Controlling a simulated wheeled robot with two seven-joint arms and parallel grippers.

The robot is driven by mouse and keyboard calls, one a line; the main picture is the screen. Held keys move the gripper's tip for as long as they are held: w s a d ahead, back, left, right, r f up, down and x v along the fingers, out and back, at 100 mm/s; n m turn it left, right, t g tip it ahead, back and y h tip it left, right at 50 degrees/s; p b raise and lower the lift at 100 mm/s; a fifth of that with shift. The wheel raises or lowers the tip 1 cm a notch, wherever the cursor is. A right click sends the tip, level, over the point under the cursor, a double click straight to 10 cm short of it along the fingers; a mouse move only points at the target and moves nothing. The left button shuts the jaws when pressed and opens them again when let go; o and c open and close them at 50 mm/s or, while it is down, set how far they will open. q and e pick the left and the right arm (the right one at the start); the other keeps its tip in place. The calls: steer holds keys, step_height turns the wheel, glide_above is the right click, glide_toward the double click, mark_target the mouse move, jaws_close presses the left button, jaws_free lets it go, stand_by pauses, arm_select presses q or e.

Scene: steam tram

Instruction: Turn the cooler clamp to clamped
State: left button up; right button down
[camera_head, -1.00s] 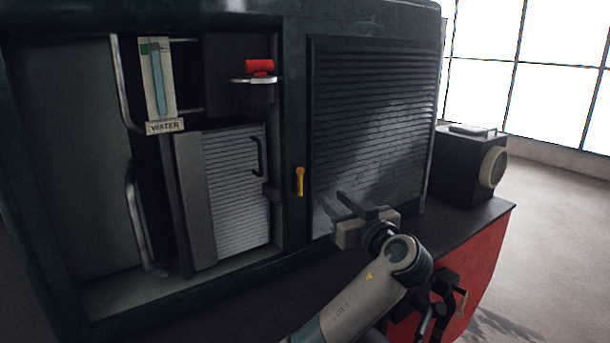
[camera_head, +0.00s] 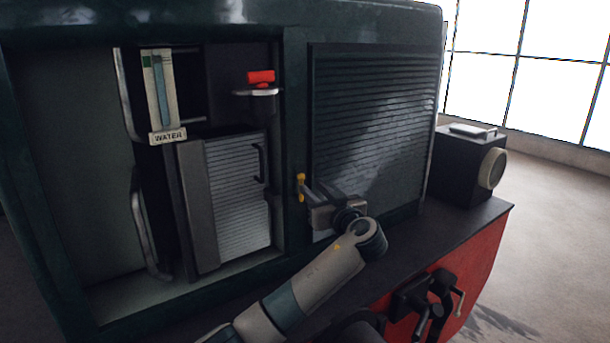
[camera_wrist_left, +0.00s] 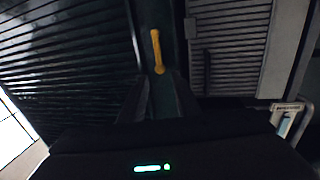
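The cooler clamp, a small yellow handle (camera_head: 300,181), is on the dark green post between the open compartment and the louvred panel. It stands roughly upright in the head view. The wrist view shows the yellow handle (camera_wrist_left: 156,48) just beyond my left fingertips, in line with the gap between them. My left gripper (camera_head: 309,191) is at the handle's right side in the head view. Its two dark fingers (camera_wrist_left: 160,92) are apart, with nothing clearly held. I cannot tell whether they touch the handle.
A ribbed grey cooler door (camera_head: 238,195) with a black handle is left of the post. Above it are a water gauge (camera_head: 161,92) and a red knob (camera_head: 261,77). The louvred panel (camera_head: 372,130) is close behind my left gripper. A black lamp box (camera_head: 465,165) stands right.

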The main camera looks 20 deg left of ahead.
mark_target(303, 179)
arm_select(q)
steer(key=p+x, duration=0.2)
steer(key=x, duration=0.3)
steer(key=shift+a+r, duration=0.1)
steer(key=shift+r, duration=0.05)
steer(key=shift+w+a, duration=0.35)
steer(key=shift+w, duration=0.15)
jaws_close()
